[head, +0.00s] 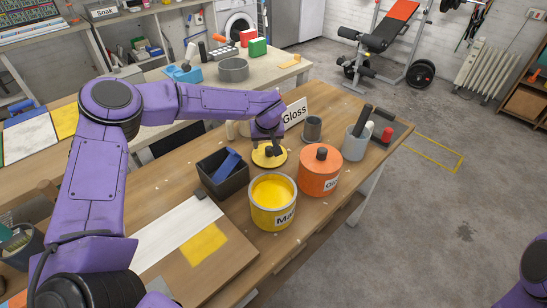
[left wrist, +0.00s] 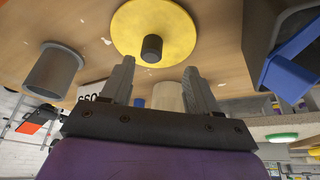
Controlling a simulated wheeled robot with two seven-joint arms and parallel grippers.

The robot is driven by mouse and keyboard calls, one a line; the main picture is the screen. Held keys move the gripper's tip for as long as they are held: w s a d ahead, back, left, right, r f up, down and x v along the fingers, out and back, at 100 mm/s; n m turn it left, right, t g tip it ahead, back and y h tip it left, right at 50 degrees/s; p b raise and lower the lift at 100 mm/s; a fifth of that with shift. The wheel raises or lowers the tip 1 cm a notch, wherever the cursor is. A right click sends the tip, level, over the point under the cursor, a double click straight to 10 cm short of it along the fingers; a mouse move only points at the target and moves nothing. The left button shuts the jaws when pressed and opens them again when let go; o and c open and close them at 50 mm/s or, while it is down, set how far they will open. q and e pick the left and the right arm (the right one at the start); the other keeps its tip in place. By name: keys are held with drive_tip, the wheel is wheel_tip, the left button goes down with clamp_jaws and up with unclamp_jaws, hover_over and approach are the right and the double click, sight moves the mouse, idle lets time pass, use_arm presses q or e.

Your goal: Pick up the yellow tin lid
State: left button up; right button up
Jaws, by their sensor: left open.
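The yellow tin lid (head: 262,160) lies flat on the wooden bench, a round disc with a dark knob in its middle. It also shows in the left wrist view (left wrist: 182,28), with the knob just beyond my fingertips. My left gripper (head: 271,149) is over the lid, and its wrist hides part of the lid's far side. In the left wrist view my left gripper (left wrist: 159,66) has its two fingers apart with nothing held between them. The yellow paint tin (head: 271,216) stands open in front of the lid, full of yellow paint. My right gripper is out of view.
An orange lidded tin (head: 319,176) stands right of the lid. A dark box (head: 222,185) with a blue item is at its left. A Gloss sign (head: 294,114), grey cup (head: 312,128) and pot of tools (head: 355,146) stand behind. Painted boards (head: 172,236) lie front left.

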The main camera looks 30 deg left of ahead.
sight(269, 149)
use_arm(q)
drive_tip(key=x, duration=0.3)
drive_tip(key=d+p+x, duration=0.1)
drive_tip(key=x, duration=0.1)
drive_tip(key=shift+w+a+f, duration=0.1)
drive_tip(key=shift+w+f, duration=0.15)
drive_tip(key=shift+w, duration=0.1)
clamp_jaws()
